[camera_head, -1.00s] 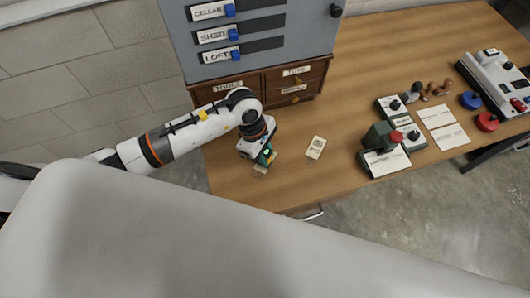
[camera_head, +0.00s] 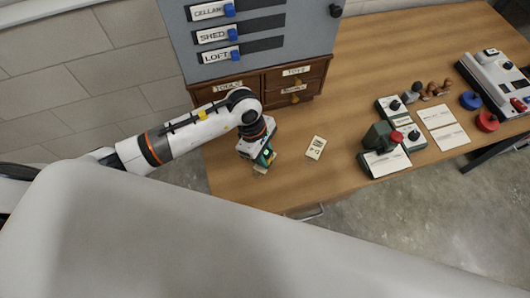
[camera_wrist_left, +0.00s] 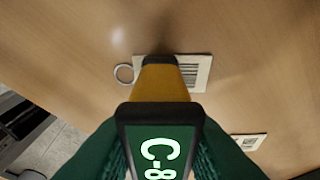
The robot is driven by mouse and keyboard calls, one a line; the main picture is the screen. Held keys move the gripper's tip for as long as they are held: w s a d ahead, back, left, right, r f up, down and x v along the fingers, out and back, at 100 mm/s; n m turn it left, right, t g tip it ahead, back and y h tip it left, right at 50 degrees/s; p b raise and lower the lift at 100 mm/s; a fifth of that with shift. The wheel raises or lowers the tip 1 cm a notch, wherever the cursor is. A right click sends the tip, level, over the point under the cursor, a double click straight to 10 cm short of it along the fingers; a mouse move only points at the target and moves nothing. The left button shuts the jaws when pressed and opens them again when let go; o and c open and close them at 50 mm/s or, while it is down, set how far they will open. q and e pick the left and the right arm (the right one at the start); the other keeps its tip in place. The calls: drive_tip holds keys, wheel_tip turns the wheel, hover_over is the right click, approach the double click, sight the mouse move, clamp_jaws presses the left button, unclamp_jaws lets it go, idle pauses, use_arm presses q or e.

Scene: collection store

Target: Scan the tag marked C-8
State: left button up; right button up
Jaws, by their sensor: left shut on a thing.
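My left gripper (camera_head: 262,148) is shut on a green handheld scanner (camera_head: 266,157), held low over the front left of the desk. In the left wrist view the scanner's dark screen (camera_wrist_left: 160,155) reads C-8, and its yellow nose (camera_wrist_left: 162,85) points at a pale barcode tag (camera_wrist_left: 197,72) with a metal ring (camera_wrist_left: 124,73). The nose covers part of this tag, and I cannot read any marking on it. A second pale tag (camera_head: 316,148) lies flat to the right, apart from the scanner. My right gripper is not in view.
A wooden drawer unit (camera_head: 247,92) with labelled drawers stands behind the gripper, below a grey board (camera_head: 265,62) with blue sliders. A green device (camera_head: 381,135) and white cards (camera_head: 450,137) sit to the right. The desk (camera_head: 335,115) between is mostly clear.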

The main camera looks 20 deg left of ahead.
use_arm(q)
drive_tip(key=shift+r+p, duration=2.05)
drive_tip(key=shift+r, duration=1.45)
